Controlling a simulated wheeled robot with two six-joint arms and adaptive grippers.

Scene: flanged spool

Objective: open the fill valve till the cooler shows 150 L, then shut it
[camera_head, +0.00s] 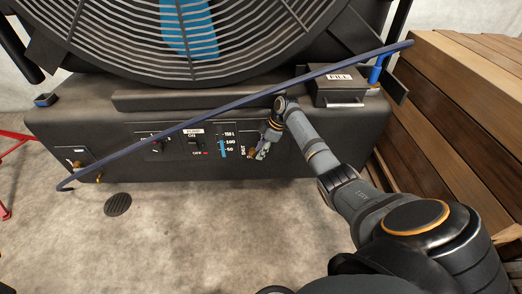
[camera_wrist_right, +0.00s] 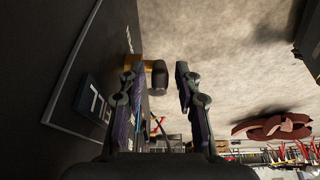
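The cooler (camera_head: 300,95) is a large dark unit with a round fan grille. On its front a level gauge (camera_head: 223,148) is marked 150 L, 100 and 50; its blue column seems to reach about the 100 mark, too small to read exactly. My right gripper (camera_head: 262,151) is at the front panel, right of the gauge. In the right wrist view my right gripper (camera_wrist_right: 158,85) is open, with a brass fitting with a dark knob (camera_wrist_right: 159,74) just ahead between its fingers, seemingly not gripped. I cannot read its label fully. My left gripper is out of view.
A FILL box (camera_head: 342,90) sits on top. Wooden boards (camera_head: 455,90) stand close on the right. A floor drain (camera_head: 118,204) lies in front.

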